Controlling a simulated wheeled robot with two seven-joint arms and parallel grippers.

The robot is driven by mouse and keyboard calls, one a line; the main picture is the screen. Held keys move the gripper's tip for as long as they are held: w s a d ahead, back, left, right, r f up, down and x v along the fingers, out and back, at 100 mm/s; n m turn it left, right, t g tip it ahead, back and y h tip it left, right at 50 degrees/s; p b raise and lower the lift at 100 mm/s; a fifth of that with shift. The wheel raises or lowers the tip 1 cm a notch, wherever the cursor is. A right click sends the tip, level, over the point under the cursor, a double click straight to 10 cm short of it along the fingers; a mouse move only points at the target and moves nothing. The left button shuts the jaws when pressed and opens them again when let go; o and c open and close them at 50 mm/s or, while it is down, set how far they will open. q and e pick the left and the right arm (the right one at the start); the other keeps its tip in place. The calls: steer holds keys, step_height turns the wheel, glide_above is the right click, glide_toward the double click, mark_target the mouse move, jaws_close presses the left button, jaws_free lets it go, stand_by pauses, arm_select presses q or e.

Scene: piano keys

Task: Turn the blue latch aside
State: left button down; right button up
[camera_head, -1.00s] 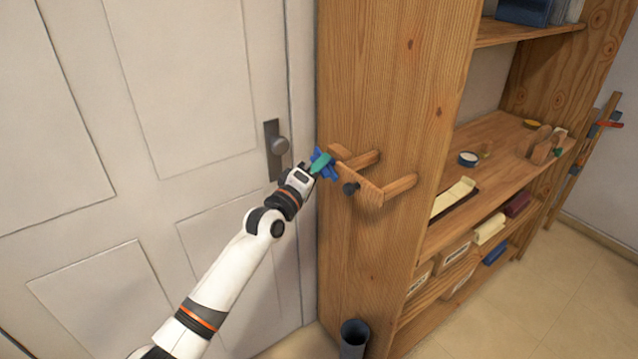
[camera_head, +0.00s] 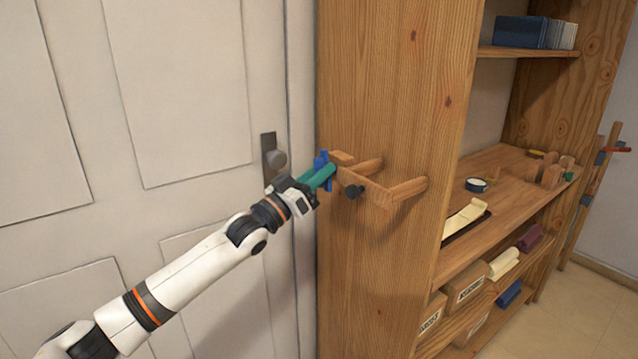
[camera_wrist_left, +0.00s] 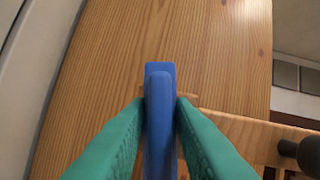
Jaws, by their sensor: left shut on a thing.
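The blue latch (camera_head: 322,158) is at the left end of a wooden bracket on the shelf unit's side panel. My left gripper (camera_head: 323,175) reaches it from the left, its green fingers shut on it. In the left wrist view, the latch (camera_wrist_left: 160,85) stands upright between the two green fingertips (camera_wrist_left: 158,108), one touching each side. The fingers hide part of the latch in the head view. My right gripper is not in view.
The wooden bracket (camera_head: 370,186) with pegs and a dark knob (camera_head: 354,192) sits just right of the latch. A white door (camera_head: 190,90) with a metal handle (camera_head: 275,158) is on the left. Shelves with boxes (camera_head: 464,289) are on the right.

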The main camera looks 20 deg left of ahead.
arm_select(q)
steer(key=shift+f+m+g+h, duration=0.1)
steer(key=shift+m+g+h, duration=0.6)
steer(key=shift+m, duration=1)
steer(key=c, duration=1.5)
jaws_free()
steer(key=shift+o, duration=0.2)
steer(key=b+v, duration=0.2)
steer(key=v, duration=1)
steer(key=shift+f, duration=0.2)
steer(key=shift+w, duration=0.15)
